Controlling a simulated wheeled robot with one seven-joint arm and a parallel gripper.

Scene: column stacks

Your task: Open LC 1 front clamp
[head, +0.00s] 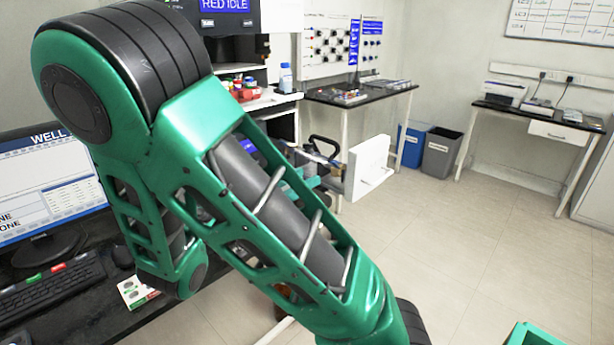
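My green and black arm fills the left and middle of the head view, and my gripper is out of view. I cannot make out the LC 1 front clamp. A dark instrument (232,45) with a blue "RED IDLE" display stands at the top, partly cut off by the frame and partly behind my arm. I cannot tell whether it is LC 1.
A black desk at left carries a monitor (45,190) and keyboard (50,285). A white panel (368,168) stands near the back bench (360,92). Blue (411,145) and grey (440,153) bins stand by the wall. A side table (535,120) is at right. Floor at right is mostly clear.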

